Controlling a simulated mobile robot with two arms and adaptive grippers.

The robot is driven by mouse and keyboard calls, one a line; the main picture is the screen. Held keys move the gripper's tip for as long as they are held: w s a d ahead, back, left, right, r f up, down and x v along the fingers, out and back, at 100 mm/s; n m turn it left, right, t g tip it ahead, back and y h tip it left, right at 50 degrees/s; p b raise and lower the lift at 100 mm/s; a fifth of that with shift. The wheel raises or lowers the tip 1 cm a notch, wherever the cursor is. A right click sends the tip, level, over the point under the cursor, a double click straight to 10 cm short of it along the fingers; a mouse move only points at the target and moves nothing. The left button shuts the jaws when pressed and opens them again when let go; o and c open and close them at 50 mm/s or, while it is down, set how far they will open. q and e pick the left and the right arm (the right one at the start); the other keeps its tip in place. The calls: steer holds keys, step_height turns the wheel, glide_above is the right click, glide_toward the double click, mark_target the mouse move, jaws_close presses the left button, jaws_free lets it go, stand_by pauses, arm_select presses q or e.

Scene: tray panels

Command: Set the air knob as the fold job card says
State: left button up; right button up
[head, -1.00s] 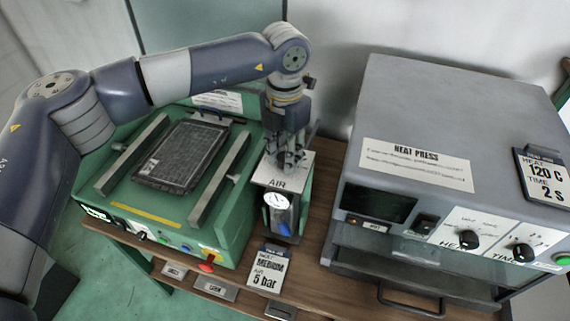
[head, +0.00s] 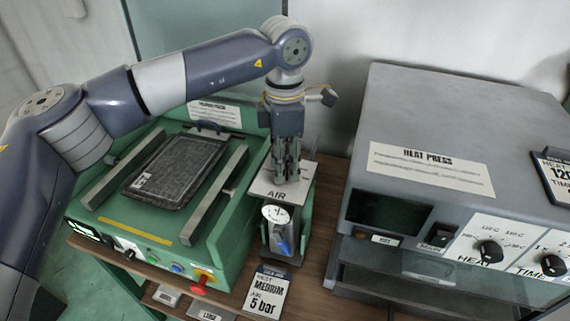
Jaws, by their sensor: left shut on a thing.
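The air unit (head: 268,194) is a box with a pale top marked AIR, standing right of the green machine. On its front are a round white gauge (head: 275,215) and a blue part below it; the needle's reading is too small to tell. My left gripper (head: 286,176) points down onto the top of the unit and is shut on the air knob, which its fingers hide. The job card (head: 266,292) stands in front and reads MEDIUM and AIR 5 bar; its small top line is hard to read. My right gripper is not in view.
The green machine (head: 225,235) with a dark panel (head: 180,170) stands on the left. The grey heat press (head: 460,110) stands on the right, with heat and time knobs and a partly cut-off card (head: 555,175). A narrow strip of wooden bench (head: 325,215) lies free between.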

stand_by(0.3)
arm_select(q)
steer(key=shift+r, duration=0.1)
steer(key=o, duration=1.1)
step_height(320, 180, up, 12)
